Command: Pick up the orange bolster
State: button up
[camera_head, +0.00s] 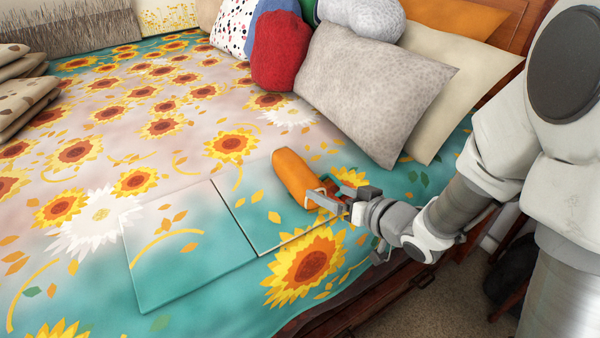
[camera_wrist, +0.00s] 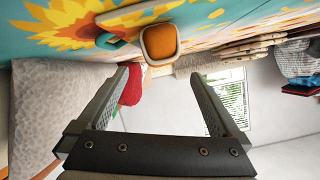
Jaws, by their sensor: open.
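The orange bolster (camera_head: 294,174) lies on the sunflower bedspread near the bed's right side, its length running away from my gripper. In the wrist view its near end shows as a rounded orange face with a pale rim (camera_wrist: 161,42). My gripper (camera_head: 328,197) is at the bolster's near end, with its jaws apart. In the wrist view the fingers (camera_wrist: 160,80) are spread and empty, and the bolster's end appears above the fingertips, not between them. I cannot tell whether a finger touches it.
A grey speckled pillow (camera_head: 365,90) and a cream pillow (camera_head: 440,85) stand behind the bolster. A red cushion (camera_head: 280,62) is farther back. A thin, two-panel flat thing (camera_head: 185,245) lies left of the bolster. The bed's edge is just below my gripper.

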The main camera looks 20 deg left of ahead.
aim_at(316, 187)
jog(key=b+x, duration=0.1)
jog(key=x, duration=0.6)
jog(key=shift+f+b, duration=0.2)
jog(key=shift+b, duration=0.1)
jog(key=shift+r+b+x, duration=0.15)
jog(key=shift+b+x, duration=0.35)
jog(key=shift+x, duration=1.1)
jog(key=shift+r+b+x, duration=0.15)
jog(key=shift+b+x, duration=0.3)
jog(key=shift+x, duration=1.15)
jog(key=shift+w, duration=0.15)
jog(key=c, duration=1.3)
jog(key=shift+r, duration=0.15)
